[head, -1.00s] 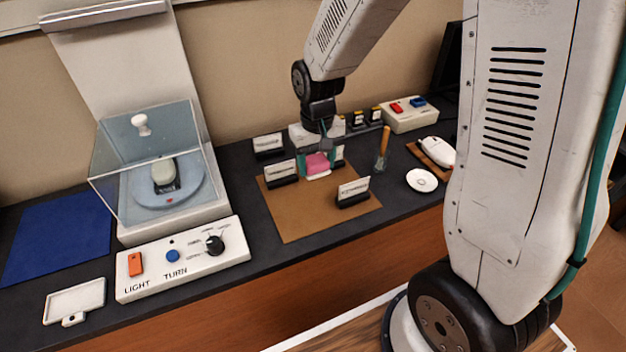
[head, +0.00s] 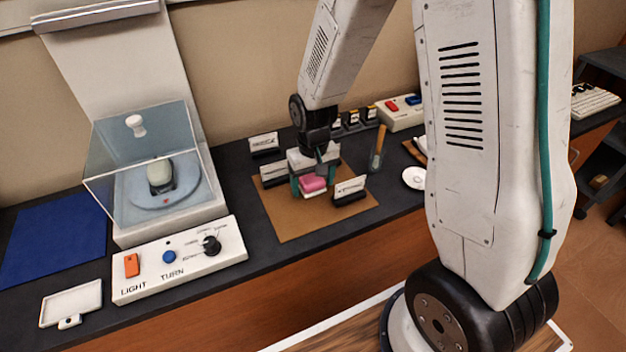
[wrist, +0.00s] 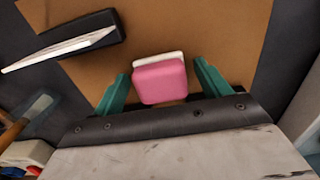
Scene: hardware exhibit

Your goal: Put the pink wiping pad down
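The pink wiping pad (head: 313,184), with a white layer under it, appears to sit on the brown mat (head: 290,228) between the small label stands. My gripper (head: 313,183) points down over it, with one teal finger on either side. In the wrist view the pad (wrist: 160,82) lies between my fingertips (wrist: 160,68), with a narrow gap showing on both sides. My gripper looks open around the pad. The pad's underside is hidden.
A label stand (head: 350,190) stands close to the right of my gripper, another (head: 273,173) to its left. A wooden-handled tool (head: 377,150) stands upright farther right. The glass-covered turntable (head: 160,187) and control box (head: 180,258) are left. The mat's front part is clear.

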